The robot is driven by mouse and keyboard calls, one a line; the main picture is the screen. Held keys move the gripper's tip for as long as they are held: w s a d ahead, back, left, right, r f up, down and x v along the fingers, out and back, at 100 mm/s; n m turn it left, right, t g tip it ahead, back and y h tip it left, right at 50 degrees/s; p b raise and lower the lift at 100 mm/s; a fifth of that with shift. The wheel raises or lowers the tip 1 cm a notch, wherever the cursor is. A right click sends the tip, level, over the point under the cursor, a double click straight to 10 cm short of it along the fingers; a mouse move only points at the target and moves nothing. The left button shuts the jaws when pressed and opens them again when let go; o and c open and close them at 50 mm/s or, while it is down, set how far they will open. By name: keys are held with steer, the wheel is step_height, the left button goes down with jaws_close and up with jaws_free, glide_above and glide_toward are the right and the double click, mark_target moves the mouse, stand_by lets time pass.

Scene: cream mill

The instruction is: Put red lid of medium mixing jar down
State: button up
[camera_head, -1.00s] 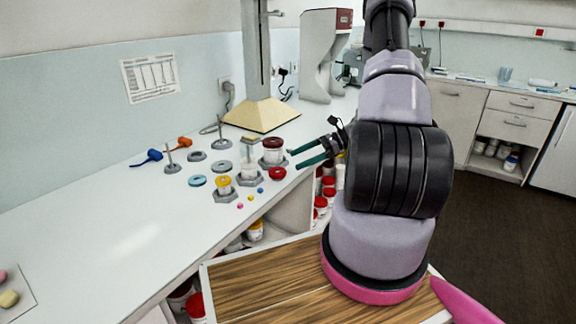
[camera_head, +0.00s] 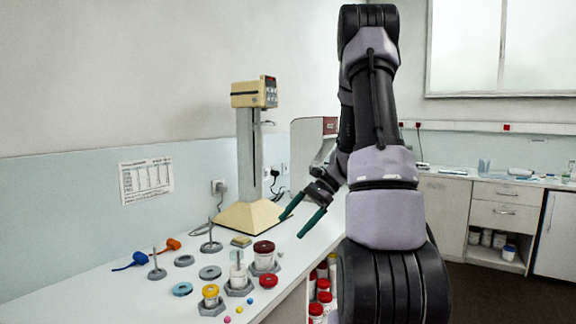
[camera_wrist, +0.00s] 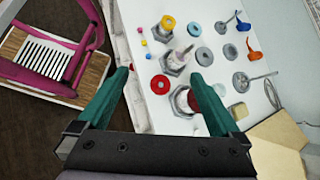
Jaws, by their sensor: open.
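The red lid (camera_head: 268,281) lies on the white counter near its front edge, apart from my gripper. The medium mixing jar (camera_head: 238,280) stands uncovered in a grey hexagonal holder, left of the lid. My gripper (camera_head: 292,227) is open and empty, above the counter; its green fingers (camera_wrist: 162,74) spread wide in the wrist view.
A dark-red-lidded jar (camera_head: 263,250) and a yellow-lidded jar (camera_head: 211,292) stand either side of the medium jar. Grey discs, a blue ring (camera_head: 182,289) and small coloured balls lie nearby. A mixer stand (camera_head: 245,140) rises behind.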

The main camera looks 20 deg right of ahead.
steer(key=s+a+r+n+t+h, duration=0.3)
steer(key=s+a+r+n, duration=0.1)
steer(key=s+r, duration=0.4)
steer(key=s+a+r+n+t+h, duration=0.3)
steer(key=s+r, duration=0.5)
steer(key=r, duration=0.4)
steer(key=shift+a+n+t+h, duration=0.4)
steer(key=shift+a+n+h, duration=0.2)
steer(key=shift+a+n, duration=0.85)
steer(key=shift+s+d, duration=0.1)
steer(key=shift+d, duration=0.1)
